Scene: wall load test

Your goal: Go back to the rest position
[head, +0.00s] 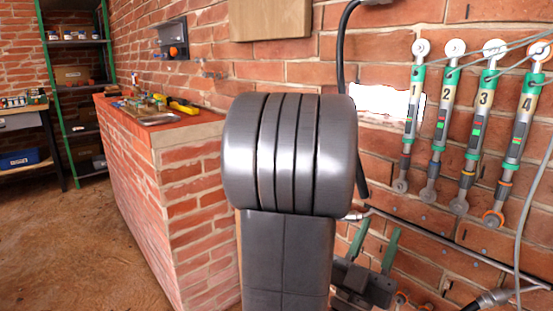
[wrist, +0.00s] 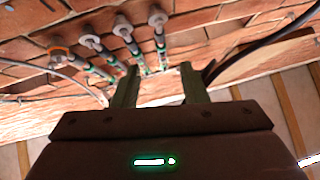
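My gripper (head: 378,238) shows low in the head view, right of my large grey arm joint, in front of the brick wall (head: 395,155). Its two green fingers point up and stand apart, with nothing visible between them. In the wrist view the same two fingers (wrist: 159,72) are parted and empty. Several green and silver numbered rods hang on the wall to the upper right, among them rod 1 (head: 414,115) and rod 4 (head: 522,125). They look clear of the fingers, and they also show beyond them in the wrist view (wrist: 127,35). My arm hides part of the wall.
A brick counter (head: 195,200) with a tray (head: 160,119) and small tools stands left of my arm. A metal rail (head: 455,248) and a grey cable (head: 530,190) run along the wall near my gripper. A green-framed shelf (head: 78,42) stands far left. The floor (head: 75,245) at left is clear.

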